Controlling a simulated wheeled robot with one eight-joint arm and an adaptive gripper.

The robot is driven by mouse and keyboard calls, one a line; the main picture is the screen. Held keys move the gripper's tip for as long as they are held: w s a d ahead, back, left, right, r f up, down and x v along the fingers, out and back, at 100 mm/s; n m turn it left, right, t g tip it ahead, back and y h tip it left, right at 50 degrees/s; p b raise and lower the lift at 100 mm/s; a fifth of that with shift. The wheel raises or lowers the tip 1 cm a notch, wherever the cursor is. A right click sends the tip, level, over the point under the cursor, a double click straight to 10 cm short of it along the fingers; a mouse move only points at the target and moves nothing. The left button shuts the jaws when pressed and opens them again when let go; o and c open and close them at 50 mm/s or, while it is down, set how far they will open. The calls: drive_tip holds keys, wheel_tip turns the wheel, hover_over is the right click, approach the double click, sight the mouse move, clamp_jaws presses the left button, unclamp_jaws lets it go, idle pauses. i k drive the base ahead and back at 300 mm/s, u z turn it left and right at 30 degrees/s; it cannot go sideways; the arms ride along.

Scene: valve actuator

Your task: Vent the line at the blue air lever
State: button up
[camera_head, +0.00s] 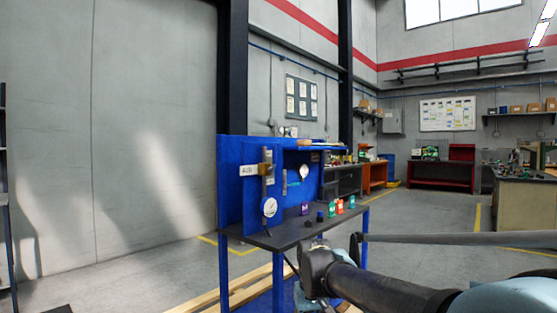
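A blue bench (229,190) with an upright blue back panel stands left of centre in the head view. On the panel are a white label (248,170), a grey vertical valve fitting (268,168) and a round white gauge (269,207) low down. A thin light-blue piece (285,182) stands upright right of the fitting; it may be the blue air lever, but it is too small to tell its position. My arm reaches in from the lower right, in front of the bench. I cannot make out my gripper's fingers.
Small purple (305,209), green (331,209) and orange (340,207) blocks and dark knobs (320,216) stand on the dark bench top. Wooden boards (205,300) lie on the floor below. More workbenches stand at the back right. Floor left of the bench is clear.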

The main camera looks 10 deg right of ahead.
sight(270, 169)
drive_tip(key=k, duration=0.15)
drive_tip(key=z, duration=0.7)
drive_tip(key=i, duration=0.5)
drive_tip(key=u, duration=0.85)
